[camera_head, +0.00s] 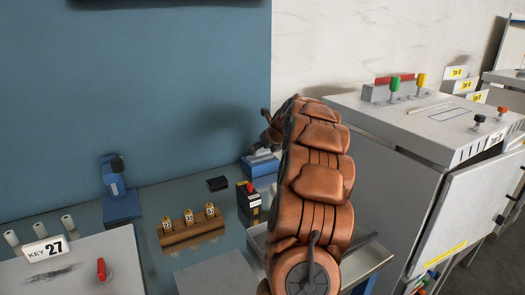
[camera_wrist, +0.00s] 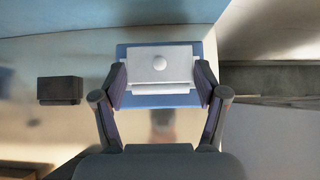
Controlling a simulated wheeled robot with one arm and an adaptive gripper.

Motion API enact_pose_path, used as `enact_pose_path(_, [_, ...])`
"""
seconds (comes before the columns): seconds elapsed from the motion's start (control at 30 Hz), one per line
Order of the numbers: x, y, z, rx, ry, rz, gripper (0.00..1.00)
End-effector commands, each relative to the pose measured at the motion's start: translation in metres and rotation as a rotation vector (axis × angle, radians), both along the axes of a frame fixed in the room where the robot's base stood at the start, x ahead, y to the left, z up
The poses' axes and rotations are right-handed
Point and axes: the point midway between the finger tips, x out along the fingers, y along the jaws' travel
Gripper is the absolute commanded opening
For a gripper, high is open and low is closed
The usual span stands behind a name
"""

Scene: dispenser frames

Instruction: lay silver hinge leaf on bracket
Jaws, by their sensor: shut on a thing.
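The silver hinge leaf (camera_wrist: 160,66), a flat plate with a round knob in its middle, is between the two fingers of my gripper (camera_wrist: 160,84) in the wrist view. My gripper is shut on its left and right sides. A blue bracket (camera_wrist: 160,101) shows behind and around the leaf, roughly lined up with it. Whether the leaf touches it I cannot tell. In the head view the blue bracket (camera_head: 262,168) stands near the wall. My copper-coloured arm hides most of my gripper there.
A small black block (camera_wrist: 60,90) lies left of the bracket; it also shows in the head view (camera_head: 218,183). A black box with a red top (camera_head: 248,200), a wooden holder (camera_head: 193,236) and a blue stand (camera_head: 121,205) are nearby. A grey cabinet (camera_head: 400,170) stands right.

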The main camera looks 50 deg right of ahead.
Motion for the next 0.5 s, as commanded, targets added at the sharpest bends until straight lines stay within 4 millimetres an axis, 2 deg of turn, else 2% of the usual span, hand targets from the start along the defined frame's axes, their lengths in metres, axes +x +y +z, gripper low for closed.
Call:
enact_pose_path(0.1, [0.0, 0.001, -0.0081, 0.004, 0.001, 0.001, 0.34])
enact_pose_path(0.43, [-0.0002, 0.0012, -0.0103, 0.004, 0.002, 0.001, 0.34])
enact_pose_path(0.47, [-0.0003, 0.001, -0.011, 0.003, 0.001, 0.001, 0.74])
enact_pose_path(0.5, [-0.0003, 0.001, -0.0112, 0.003, 0.001, 0.001, 0.78])
